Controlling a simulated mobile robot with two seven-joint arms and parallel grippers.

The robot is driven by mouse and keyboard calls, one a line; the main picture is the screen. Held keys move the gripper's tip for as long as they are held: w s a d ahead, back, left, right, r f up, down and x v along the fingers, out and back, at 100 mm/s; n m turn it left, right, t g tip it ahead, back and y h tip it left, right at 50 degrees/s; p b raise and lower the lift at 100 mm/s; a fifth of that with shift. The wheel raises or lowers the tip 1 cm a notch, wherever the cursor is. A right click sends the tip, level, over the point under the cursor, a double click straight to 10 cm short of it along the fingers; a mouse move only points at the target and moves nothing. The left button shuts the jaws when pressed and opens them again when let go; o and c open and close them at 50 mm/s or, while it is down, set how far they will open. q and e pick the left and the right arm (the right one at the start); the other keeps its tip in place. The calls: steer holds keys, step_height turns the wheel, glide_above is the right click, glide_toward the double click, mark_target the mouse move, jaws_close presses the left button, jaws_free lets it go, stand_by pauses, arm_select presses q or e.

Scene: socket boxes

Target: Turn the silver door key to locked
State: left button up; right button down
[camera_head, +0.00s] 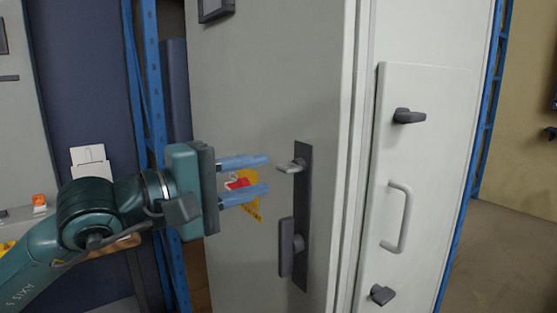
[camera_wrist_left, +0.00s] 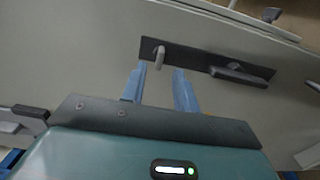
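The silver door key (camera_head: 291,166) sticks out near the top of a dark lock plate (camera_head: 301,205) on the grey cabinet door. It also shows in the left wrist view (camera_wrist_left: 159,58), just beyond the fingertips. My left gripper (camera_head: 267,174) is open with blue fingers, to the left of the key in the head view. The key appears close to the gap between the fingers, but I see no contact. A dark handle (camera_head: 289,247) sits lower on the same plate. My right gripper is not in view.
A yellow and red label (camera_head: 252,205) is on the door behind the fingers. To the right, a white panel (camera_head: 425,150) carries a pale bar handle (camera_head: 400,217) and dark latches. A blue rack post (camera_head: 150,80) stands at left.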

mark_target(281, 170)
arm_select(q)
steer(key=p+x, duration=0.1)
steer(key=x, duration=0.4)
jaws_close()
stand_by(0.3)
